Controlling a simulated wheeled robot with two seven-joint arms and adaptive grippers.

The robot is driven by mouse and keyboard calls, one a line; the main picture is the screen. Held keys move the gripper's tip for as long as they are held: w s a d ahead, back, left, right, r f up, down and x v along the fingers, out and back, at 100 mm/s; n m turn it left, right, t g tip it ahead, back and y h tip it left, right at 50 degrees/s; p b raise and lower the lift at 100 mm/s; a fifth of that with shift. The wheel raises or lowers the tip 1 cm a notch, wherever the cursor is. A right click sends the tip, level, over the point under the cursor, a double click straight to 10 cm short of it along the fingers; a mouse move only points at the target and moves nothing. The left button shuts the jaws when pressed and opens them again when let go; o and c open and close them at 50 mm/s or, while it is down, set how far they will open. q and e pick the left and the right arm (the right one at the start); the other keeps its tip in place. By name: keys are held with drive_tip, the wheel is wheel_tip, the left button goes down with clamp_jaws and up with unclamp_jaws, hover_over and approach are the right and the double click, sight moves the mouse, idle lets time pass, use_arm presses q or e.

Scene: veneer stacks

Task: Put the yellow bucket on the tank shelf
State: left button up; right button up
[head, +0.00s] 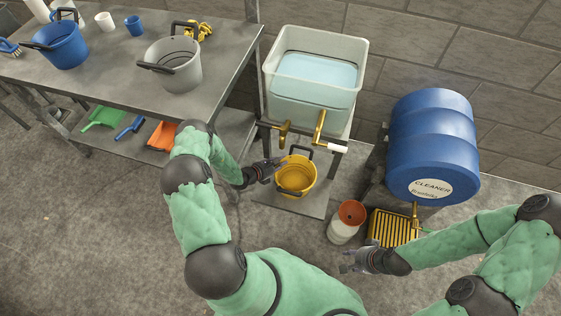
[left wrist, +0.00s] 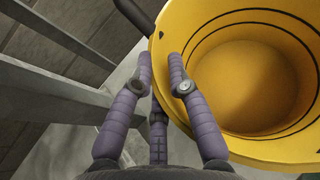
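The yellow bucket (head: 296,178) stands upright on the low grey shelf (head: 262,196) of the tank stand, below the brass tap (head: 319,128) of the clear tank (head: 345,62). My right gripper (head: 347,260) is open and empty, well away.
A grey table (head: 110,85) at upper left holds a blue bucket (head: 62,45), a grey bucket (head: 175,62) and cups. A white container with an orange top (head: 345,222) is nearby. Floor at lower left is clear.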

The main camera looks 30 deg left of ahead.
use_arm(q)
drive_tip(key=shift+o, duration=0.4)
drive_tip(key=shift+r, duration=0.15)
drive_tip(key=p+v, duration=0.4)
drive_tip(key=v, duration=0.8)
